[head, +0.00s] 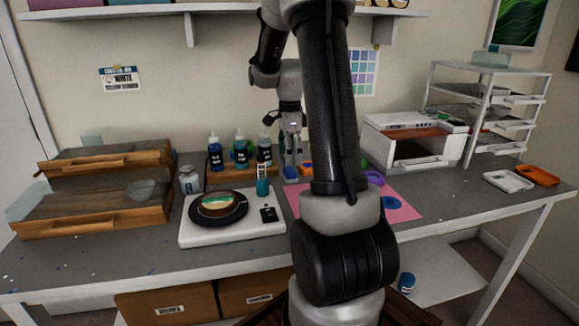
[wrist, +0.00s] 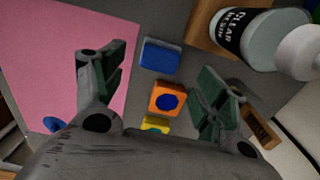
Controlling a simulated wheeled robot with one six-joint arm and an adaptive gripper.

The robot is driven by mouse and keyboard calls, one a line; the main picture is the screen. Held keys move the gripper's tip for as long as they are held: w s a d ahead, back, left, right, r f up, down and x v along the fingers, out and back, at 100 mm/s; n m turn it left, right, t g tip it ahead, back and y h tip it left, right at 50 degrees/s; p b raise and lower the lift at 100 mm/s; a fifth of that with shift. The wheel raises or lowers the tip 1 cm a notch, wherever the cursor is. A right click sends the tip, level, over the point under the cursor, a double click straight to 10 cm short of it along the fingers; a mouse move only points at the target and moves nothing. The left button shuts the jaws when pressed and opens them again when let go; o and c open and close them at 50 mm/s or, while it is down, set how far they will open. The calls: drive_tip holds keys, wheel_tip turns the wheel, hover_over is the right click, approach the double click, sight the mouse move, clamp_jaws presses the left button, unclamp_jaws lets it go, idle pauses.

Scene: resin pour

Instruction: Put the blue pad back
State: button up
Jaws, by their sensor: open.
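A plain blue block-shaped pad (wrist: 160,57) lies on the grey table in the wrist view, between my open fingers and close to the pink mat's edge. It also shows in the head view (head: 290,173), below my gripper (head: 291,148). An orange block with a dark blue round spot (wrist: 167,99) lies beside it, apart from it, and a yellow block (wrist: 155,124) is partly hidden by my gripper's body. My gripper (wrist: 160,65) is open and empty, pointing down. I cannot tell how far its fingertips are above the pad.
A pink mat (wrist: 65,60) lies to the left in the wrist view, with a blue disc (head: 391,202) on it. A clear resin bottle (wrist: 245,38) stands close on the right. Several dye bottles (head: 240,150) and a white scale (head: 205,236) stand left of my gripper in the head view.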

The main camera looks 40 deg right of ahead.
drive_tip(key=s+a+r+n+t, duration=0.2)
drive_tip(key=s+a+r+n, duration=0.7)
drive_tip(key=a+r+n, duration=0.25)
drive_tip(key=s+a+r+n+t, duration=0.1)
drive_tip(key=s+a+n, duration=0.4)
drive_tip(key=s+n, duration=0.6)
drive_tip(key=shift+s+a+n+t, duration=0.35)
drive_tip(key=shift+s+t, duration=0.1)
drive_tip(key=shift+t, duration=0.15)
drive_tip(key=shift+s+r, duration=0.1)
